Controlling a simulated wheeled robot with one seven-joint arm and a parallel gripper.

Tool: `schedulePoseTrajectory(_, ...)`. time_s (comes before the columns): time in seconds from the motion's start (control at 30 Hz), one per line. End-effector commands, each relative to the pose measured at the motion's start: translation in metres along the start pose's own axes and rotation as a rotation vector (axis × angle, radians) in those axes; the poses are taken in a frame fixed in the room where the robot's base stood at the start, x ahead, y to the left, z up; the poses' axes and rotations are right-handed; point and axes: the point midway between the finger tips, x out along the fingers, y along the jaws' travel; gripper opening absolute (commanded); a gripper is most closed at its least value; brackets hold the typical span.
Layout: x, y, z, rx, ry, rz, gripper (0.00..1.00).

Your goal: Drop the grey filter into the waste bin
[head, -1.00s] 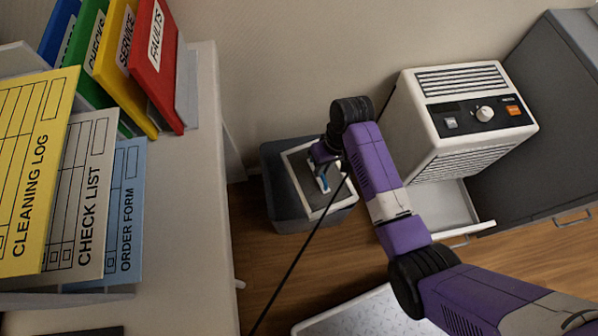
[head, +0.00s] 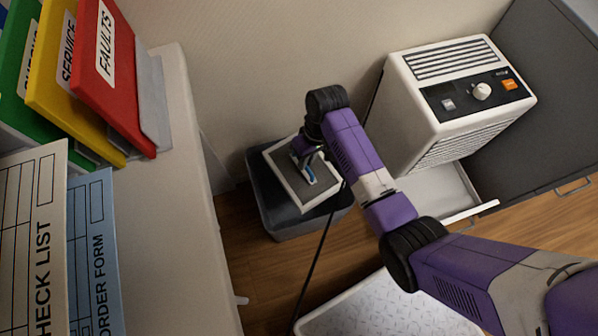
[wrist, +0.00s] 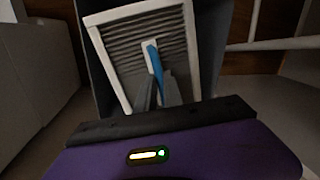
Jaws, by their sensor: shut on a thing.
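The grey filter (head: 284,176) is a pleated grey panel in a pale square frame with a blue tab. It also shows in the wrist view (wrist: 118,58), slightly tilted. My gripper (head: 309,172) is shut on the filter near its blue tab; the fingertips also show in the wrist view (wrist: 158,88). The waste bin (head: 262,211) is a dark grey open box on the floor. In the head view the filter is over the bin's opening and covers much of it. How far the filter is above or inside the rim I cannot tell.
A white machine (head: 408,118) with a knob and an open drawer (head: 432,196) stands right of the bin. A pale desk (head: 185,190) with coloured folders (head: 105,70) stands left. A black cable crosses near the bin. A patterned white mat (head: 390,312) lies in front.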

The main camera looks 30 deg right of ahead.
Motion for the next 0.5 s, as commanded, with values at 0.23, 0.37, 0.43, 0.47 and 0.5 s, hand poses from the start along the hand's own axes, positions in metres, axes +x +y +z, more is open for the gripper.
schedulePoseTrajectory(0.23, 0.0191, 0.0041, -0.0002, 0.0, 0.001, 0.0, 0.0)
schedulePoseTrajectory(0.37, 0.0185, 0.0039, -0.0002, 0.0, 0.001, 0.0, 0.0)
schedulePoseTrajectory(0.43, 0.0179, 0.0038, -0.0002, 0.0, 0.001, 0.0, 0.0)
schedulePoseTrajectory(0.47, 0.0179, 0.0037, -0.0001, 0.0, 0.0, 0.0, 0.0)
schedulePoseTrajectory(0.5, 0.0179, 0.0037, -0.0001, 0.0, 0.0, 0.0, 0.0)
